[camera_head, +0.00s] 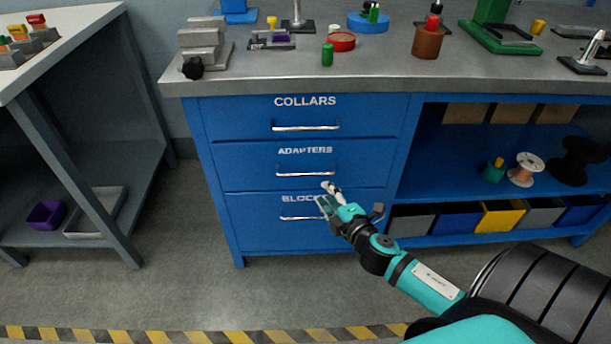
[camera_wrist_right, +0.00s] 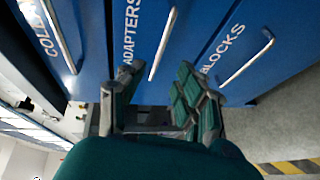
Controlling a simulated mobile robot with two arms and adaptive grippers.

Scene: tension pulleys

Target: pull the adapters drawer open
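The blue adapters drawer (camera_head: 240,165) is the middle of three stacked drawers and looks shut, flush with its neighbours. Its silver bar handle (camera_head: 305,173) also shows in the right wrist view (camera_wrist_right: 162,45). My right gripper (camera_head: 327,196) is in front of the drawers, over the upper part of the blocks drawer and just below the adapters handle. In the right wrist view my right gripper (camera_wrist_right: 155,85) has its fingers apart with nothing between them. The adapters handle lies ahead of the gap, apart from the fingers. My left gripper is not in view.
The collars drawer (camera_head: 235,118) is above and the blocks drawer (camera_head: 255,235) below, each with a bar handle. The grey worktop (camera_head: 270,75) carries several parts. Open shelves with bins are on the right. A side table (camera_head: 75,55) stands at left. Floor in front is clear.

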